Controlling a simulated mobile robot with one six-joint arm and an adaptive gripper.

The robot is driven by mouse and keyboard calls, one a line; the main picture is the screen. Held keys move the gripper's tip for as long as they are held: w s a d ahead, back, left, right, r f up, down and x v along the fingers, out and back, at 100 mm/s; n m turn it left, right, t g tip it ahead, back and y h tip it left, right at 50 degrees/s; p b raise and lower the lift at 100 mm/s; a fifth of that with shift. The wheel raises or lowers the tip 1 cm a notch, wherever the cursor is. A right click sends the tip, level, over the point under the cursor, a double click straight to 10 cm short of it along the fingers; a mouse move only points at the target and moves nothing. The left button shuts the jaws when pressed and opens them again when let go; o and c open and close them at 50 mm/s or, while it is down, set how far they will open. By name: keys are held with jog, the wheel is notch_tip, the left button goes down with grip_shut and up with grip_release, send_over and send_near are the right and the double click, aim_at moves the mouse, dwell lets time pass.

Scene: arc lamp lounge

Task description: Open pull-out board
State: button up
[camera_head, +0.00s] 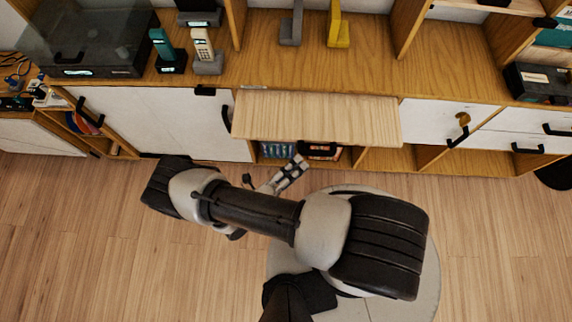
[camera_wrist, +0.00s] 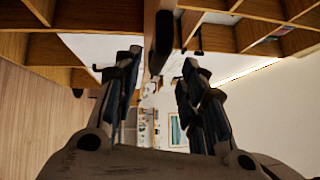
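The pull-out board (camera_head: 317,118) is a pale wooden slab that sticks out from the cabinet front, below the cabinet top. My gripper (camera_head: 292,172) is low in front of the board, just left of and below the handle in the head view. In the wrist view, the two fingers of my gripper (camera_wrist: 160,85) are spread apart. A dark bar, seemingly the handle (camera_wrist: 161,42), shows beyond and between the fingertips. I cannot tell whether a finger touches it.
A white door (camera_head: 165,122) with a black handle is left of the board. White drawers (camera_head: 515,130) are at the right. Shelf openings with books (camera_head: 278,150) lie under the board. Phones (camera_head: 203,50) and a turntable (camera_head: 90,40) stand on the cabinet top.

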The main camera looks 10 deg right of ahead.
jog(key=v, duration=0.5)
dwell(0.5)
jog(key=w+r+m+g+y, duration=0.2)
jog(key=r+m+g+y, duration=0.3)
jog(key=r+m, duration=0.65)
jog(key=w+r+m+g+y, duration=0.3)
jog(key=r+m+g, duration=0.4)
jog(key=r+m, duration=0.4)
jog(key=s+d+r+m+t+y, duration=0.3)
jog(key=s+d+r+m+y, duration=0.1)
jog(key=r+m, duration=0.5)
jog(key=s+d+r+m+t+y, duration=0.4)
jog(key=r+m, duration=0.4)
jog(key=r, duration=0.2)
jog(key=shift+s+m+y, duration=0.35)
jog(key=shift+y, duration=0.15)
